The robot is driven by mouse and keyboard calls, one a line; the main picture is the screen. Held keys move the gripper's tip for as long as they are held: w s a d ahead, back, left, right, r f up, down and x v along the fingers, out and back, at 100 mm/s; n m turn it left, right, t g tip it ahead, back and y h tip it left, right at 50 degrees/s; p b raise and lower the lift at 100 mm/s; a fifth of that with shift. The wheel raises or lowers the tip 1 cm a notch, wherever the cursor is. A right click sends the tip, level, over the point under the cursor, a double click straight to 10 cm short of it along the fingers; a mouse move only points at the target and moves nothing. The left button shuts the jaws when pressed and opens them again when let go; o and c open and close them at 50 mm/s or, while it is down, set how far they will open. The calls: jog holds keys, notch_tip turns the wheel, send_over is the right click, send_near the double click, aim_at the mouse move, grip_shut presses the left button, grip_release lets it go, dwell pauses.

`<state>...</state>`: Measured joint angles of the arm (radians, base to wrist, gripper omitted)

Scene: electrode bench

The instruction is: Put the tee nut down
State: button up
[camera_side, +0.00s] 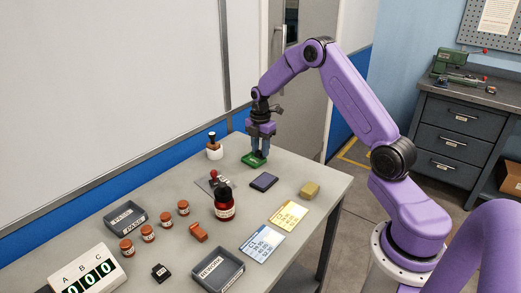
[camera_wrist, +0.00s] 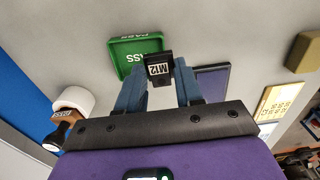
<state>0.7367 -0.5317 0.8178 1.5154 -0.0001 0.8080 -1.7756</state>
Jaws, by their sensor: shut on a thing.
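My gripper (camera_side: 261,155) (camera_wrist: 159,72) is low at the far end of the bench, at the green tray (camera_side: 249,161). In the wrist view its blue fingers are shut on a black block labelled M12, the tee nut (camera_wrist: 158,68). The green tray, lettered PASS, also shows in the wrist view (camera_wrist: 116,60); the nut overlaps its right side there. I cannot tell whether the nut touches the tray. The nut cannot be made out between the fingers in the side view.
A dark blue pad (camera_side: 264,181) lies close to the tray, with a yellow sponge (camera_side: 310,190) beyond. A white pot (camera_side: 214,153) stands left of it.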

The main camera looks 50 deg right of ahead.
jog(key=shift+f, duration=0.35)
jog(key=shift+f, duration=0.55)
jog(key=o, duration=1.1)
